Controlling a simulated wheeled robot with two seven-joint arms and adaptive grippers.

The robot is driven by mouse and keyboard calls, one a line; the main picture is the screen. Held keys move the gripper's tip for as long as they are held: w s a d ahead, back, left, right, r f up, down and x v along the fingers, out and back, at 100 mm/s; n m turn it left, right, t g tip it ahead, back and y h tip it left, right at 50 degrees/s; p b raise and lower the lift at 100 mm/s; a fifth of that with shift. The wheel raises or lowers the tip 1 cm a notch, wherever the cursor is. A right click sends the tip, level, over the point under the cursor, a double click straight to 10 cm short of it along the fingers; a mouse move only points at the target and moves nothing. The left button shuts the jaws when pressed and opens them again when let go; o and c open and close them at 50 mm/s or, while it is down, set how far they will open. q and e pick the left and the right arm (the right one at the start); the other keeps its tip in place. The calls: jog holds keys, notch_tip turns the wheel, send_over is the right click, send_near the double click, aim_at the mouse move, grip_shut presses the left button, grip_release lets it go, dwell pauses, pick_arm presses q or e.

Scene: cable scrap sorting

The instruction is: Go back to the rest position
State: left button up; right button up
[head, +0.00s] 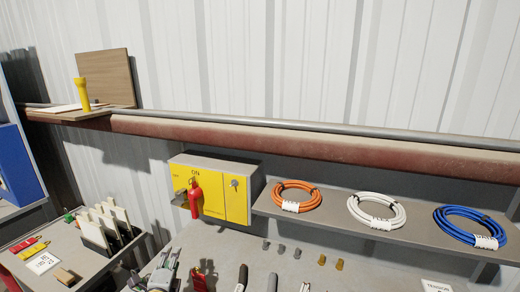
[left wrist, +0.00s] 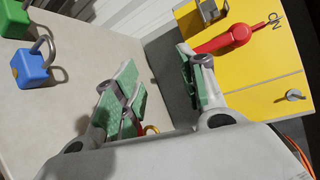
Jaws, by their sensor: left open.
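My left gripper (head: 165,270) is at the bottom edge of the head view, over the grey bench and in front of the yellow switch box. In the left wrist view its two green-padded fingers (left wrist: 162,92) stand apart with nothing held between them. The yellow box (head: 237,203) has a red handle (head: 195,197) and an "ON" mark. The red handle (left wrist: 222,40) also shows in the left wrist view, clear of the fingers, beside a metal shackle or bracket (left wrist: 208,12). My right gripper does not show.
A blue padlock (left wrist: 30,68) and a green padlock (left wrist: 15,18) are on the pale surface. Orange (head: 297,196), white (head: 376,212) and blue (head: 468,226) cable coils lie on a shelf. A side table (head: 60,262) holds upright boards. A red-brown pipe (head: 300,148) crosses the wall.

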pick_arm(q)
jog(key=s+d+f+n+g+h, duration=0.1)
jog(key=s+d+f+n+g, duration=0.1)
jog(key=s+f+n+g, duration=0.35)
jog(key=s+d+f+n+g+h, duration=0.1)
jog(key=s+d+f+n+g, duration=0.15)
jog(key=s+n, duration=0.6)
jog(key=s+d+f+n+g+h, duration=0.1)
jog(key=s+d+f+n+g, duration=0.25)
jog(key=s, duration=0.75)
notch_tip(320, 180, down, 33)
jog(key=s+a+g, duration=0.2)
jog(key=s+a+f, duration=0.2)
jog(key=s+f, duration=0.8)
jog(key=s, duration=0.1)
jog(key=s+a+f+m+g, duration=0.1)
jog(key=s+a+f, duration=0.1)
jog(key=s+f, duration=0.8)
jog(key=shift+s+a+f, duration=0.15)
jog(key=shift+s+f, duration=0.2)
jog(key=shift+s, duration=0.65)
jog(key=shift+w, duration=0.15)
